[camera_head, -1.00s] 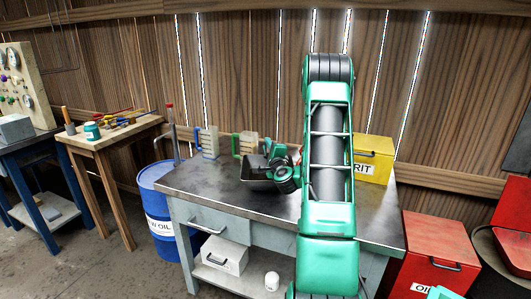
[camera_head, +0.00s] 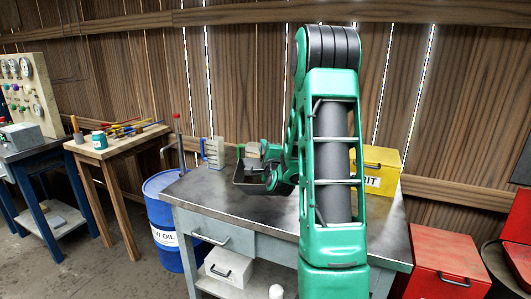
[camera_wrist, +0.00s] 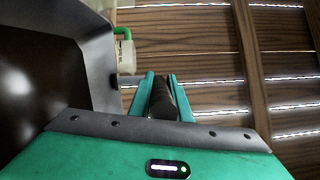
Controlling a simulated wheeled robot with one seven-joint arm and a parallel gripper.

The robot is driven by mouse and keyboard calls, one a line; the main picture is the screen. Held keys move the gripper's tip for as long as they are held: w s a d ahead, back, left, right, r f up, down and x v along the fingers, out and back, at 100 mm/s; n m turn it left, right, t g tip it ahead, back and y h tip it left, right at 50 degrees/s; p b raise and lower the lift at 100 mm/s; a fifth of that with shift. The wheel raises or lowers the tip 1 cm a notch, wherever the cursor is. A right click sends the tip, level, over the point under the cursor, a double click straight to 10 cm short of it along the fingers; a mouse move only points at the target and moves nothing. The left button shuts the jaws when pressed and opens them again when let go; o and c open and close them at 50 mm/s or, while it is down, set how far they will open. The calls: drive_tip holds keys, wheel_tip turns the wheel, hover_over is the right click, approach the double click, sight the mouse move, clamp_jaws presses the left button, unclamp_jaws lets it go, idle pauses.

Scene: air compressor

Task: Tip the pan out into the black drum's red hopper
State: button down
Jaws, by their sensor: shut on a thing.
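The pan (camera_head: 246,180) is a dark grey, box-like tray above the left part of the metal workbench. In the wrist view its grey wall and dark brown inside (camera_wrist: 45,80) fill the left side. I cannot tell how full it is. My gripper (camera_wrist: 161,88) is shut on the pan's dark handle (camera_wrist: 163,103); in the head view the gripper (camera_head: 270,178) is partly hidden by my arm. At the right edge, a red shape (camera_head: 519,215) stands over a dark rounded shape, both cut off. I cannot tell whether this is the drum's hopper.
The workbench (camera_head: 190,190) holds a blue-handled container (camera_head: 212,153) and a yellow GRIT box (camera_head: 378,165). A blue oil drum (camera_head: 163,215) stands left of it, a red box (camera_head: 440,262) right. A wooden table (camera_head: 120,148) with tools is further left. Plank wall behind.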

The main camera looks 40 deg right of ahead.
drive_tip(key=a+r, duration=0.3)
drive_tip(key=a, duration=0.3)
drive_tip(key=shift+a+r, duration=0.2)
drive_tip(key=shift+r, duration=0.2)
